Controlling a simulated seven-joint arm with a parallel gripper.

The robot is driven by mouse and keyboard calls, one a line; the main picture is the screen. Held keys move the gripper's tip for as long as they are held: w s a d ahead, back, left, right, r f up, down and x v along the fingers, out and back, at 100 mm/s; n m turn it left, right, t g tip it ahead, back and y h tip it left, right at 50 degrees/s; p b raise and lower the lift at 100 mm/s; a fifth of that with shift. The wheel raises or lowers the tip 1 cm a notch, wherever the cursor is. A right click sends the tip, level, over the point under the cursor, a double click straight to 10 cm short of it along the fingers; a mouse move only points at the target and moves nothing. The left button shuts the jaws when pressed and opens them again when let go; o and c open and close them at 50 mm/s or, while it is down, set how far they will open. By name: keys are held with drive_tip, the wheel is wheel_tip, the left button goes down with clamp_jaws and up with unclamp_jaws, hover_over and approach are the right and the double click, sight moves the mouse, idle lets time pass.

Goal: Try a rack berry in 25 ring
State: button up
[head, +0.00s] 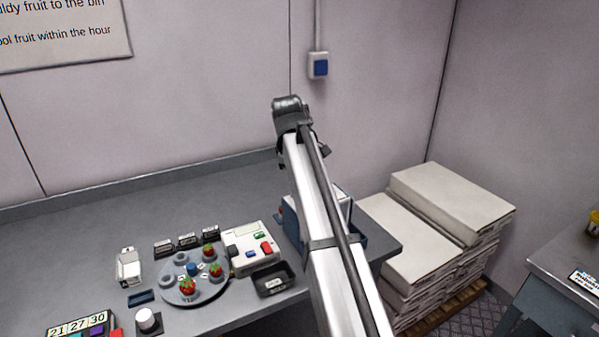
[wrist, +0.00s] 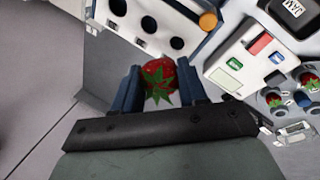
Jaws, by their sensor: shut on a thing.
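My gripper (wrist: 160,84) is shut on a red strawberry (wrist: 160,78) with its green leaves facing the wrist camera. A white board with several dark round holes (wrist: 165,34) lies just beyond the berry in the wrist view. The berry appears beside the holes, not in one; the hole labels are too small to read. In the head view, my arm hides the gripper and the held berry. The round grey rack (head: 208,292) stands on the bench, with red berries (head: 188,287) on some of its cups and other cups empty.
A white device with coloured buttons (head: 250,245) stands right of the rack, with a black tray (head: 272,279) before it. A number display (head: 78,327) reads 21 27 30. White stacked boxes (head: 450,200) stand right of the bench. The bench's back left is clear.

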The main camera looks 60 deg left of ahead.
drive_tip(key=shift+f, duration=0.1)
drive_tip(key=shift+f, duration=3.05)
drive_tip(key=o, duration=0.7)
drive_tip(key=shift+d+f, duration=0.1)
drive_tip(key=shift+d, duration=0.05)
drive_tip(key=shift+c, duration=0.2)
drive_tip(key=shift+s+f, duration=0.1)
drive_tip(key=shift+d, duration=0.1)
drive_tip(key=shift+s, duration=0.1)
drive_tip(key=shift+a+r, duration=0.15)
drive_tip(key=shift+r, duration=0.85)
drive_tip(key=shift+a+r, duration=0.1)
drive_tip(key=shift+r, duration=0.9)
drive_tip(key=shift+w+r, duration=0.2)
drive_tip(key=shift+r, duration=1.55)
